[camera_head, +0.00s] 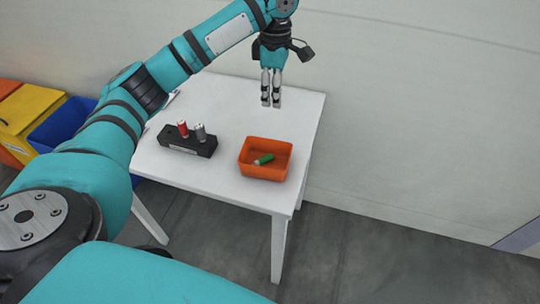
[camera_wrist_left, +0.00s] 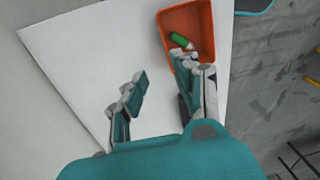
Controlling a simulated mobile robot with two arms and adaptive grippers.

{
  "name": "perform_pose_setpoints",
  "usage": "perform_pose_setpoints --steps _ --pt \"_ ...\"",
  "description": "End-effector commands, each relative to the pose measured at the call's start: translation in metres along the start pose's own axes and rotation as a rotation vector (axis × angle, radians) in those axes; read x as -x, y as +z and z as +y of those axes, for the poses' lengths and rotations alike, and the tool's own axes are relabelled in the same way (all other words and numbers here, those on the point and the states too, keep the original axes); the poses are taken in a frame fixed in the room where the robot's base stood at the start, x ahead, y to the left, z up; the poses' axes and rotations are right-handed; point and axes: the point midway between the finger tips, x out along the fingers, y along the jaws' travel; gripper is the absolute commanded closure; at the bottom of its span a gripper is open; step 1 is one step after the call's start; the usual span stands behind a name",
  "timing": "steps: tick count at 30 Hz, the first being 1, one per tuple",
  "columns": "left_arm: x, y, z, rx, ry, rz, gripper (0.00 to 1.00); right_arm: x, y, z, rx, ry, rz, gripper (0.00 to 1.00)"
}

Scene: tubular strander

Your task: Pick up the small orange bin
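The small orange bin (camera_head: 262,174) stands on the right part of the white table, near its front edge. A green cylinder with a light end (camera_head: 264,159) lies inside it. My left gripper (camera_head: 271,104) hangs fingers down over the back right of the table, behind the bin and apart from it. In the left wrist view the gripper (camera_wrist_left: 163,85) has a clear gap between its fingers and holds nothing. There the bin (camera_wrist_left: 187,18) shows beyond the right finger, which hides its near end. My right gripper is not in view.
A black holder (camera_head: 187,146) with a red cylinder (camera_head: 183,129) and a grey cylinder (camera_head: 200,132) stands left of the bin on the white table (camera_head: 225,190). Yellow (camera_head: 28,108) and blue (camera_head: 62,122) bins are at the far left. A wall rises behind the table.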

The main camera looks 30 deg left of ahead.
Motion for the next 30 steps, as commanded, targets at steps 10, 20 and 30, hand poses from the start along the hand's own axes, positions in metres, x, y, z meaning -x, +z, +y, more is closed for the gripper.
perform_pose_setpoints --steps 10,20,30 --pt "-0.076 0.0 -0.001 -0.003 -0.002 0.001 0.7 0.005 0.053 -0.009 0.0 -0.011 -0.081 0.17" --pt "-0.105 -0.001 -0.002 -0.004 0.001 0.001 0.7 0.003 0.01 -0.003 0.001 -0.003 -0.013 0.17" --pt "-0.149 -0.003 -0.009 -0.005 0.001 0.001 0.7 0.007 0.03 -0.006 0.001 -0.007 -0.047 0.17"
